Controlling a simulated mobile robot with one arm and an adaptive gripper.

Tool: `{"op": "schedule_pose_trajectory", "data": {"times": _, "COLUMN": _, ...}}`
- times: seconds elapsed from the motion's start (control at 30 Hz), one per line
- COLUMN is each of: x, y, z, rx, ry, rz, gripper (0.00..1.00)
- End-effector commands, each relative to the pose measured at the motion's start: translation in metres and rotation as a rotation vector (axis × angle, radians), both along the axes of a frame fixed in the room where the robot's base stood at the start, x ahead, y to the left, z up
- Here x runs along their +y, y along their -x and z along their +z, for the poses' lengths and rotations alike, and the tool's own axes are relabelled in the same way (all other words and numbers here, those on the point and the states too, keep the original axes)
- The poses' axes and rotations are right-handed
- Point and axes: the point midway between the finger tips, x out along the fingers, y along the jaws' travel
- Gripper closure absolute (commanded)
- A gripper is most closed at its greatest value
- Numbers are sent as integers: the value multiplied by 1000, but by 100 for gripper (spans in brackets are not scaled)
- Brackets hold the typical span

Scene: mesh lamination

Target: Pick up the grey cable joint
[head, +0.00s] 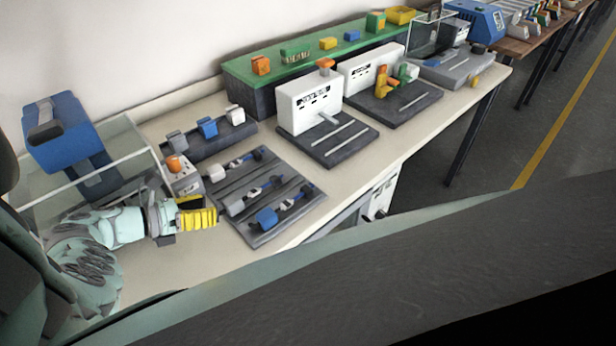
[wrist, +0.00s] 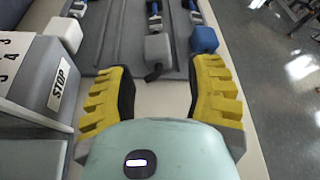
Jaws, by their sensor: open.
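The grey cable joint (head: 236,206) lies in the middle groove of a dark grey tray (head: 290,220), between a white-ended joint (head: 216,172) and a blue-ended joint (head: 266,218). In the wrist view its grey block (wrist: 157,47) is ahead of my gripper (wrist: 160,88), roughly centred between the yellow fingers. A short black cable stub points from it toward me. My gripper (head: 207,214) is open, with nothing between its fingers. It is beside the tray's left end in the head view, apart from the joint.
A grey box with an orange button (head: 174,163) stands close behind my gripper; its STOP label (wrist: 60,85) shows at left in the wrist view. A dark rack (head: 220,140) with grey, blue and white blocks and a white machine (head: 308,105) stand farther back. The table's front edge is near.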

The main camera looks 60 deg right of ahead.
Motion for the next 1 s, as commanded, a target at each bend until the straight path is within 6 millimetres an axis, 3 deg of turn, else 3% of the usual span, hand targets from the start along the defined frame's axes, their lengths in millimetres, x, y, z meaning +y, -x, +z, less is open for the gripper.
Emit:
{"op": "schedule_pose_trajectory", "data": {"times": 0.27, "x": -14, "y": 4, "z": -6, "rx": -2, "ry": -1, "rz": -6, "gripper": 47}}
{"op": "schedule_pose_trajectory", "data": {"times": 0.57, "x": -47, "y": 16, "z": -21, "rx": 0, "ry": -3, "rz": -5, "gripper": 47}}
{"op": "schedule_pose_trajectory", "data": {"times": 0.83, "x": -49, "y": 16, "z": -20, "rx": -2, "ry": -2, "rz": -3, "gripper": 44}}
{"op": "schedule_pose_trajectory", "data": {"times": 1.0, "x": -48, "y": 15, "z": -20, "rx": -2, "ry": -2, "rz": -2, "gripper": 62}}
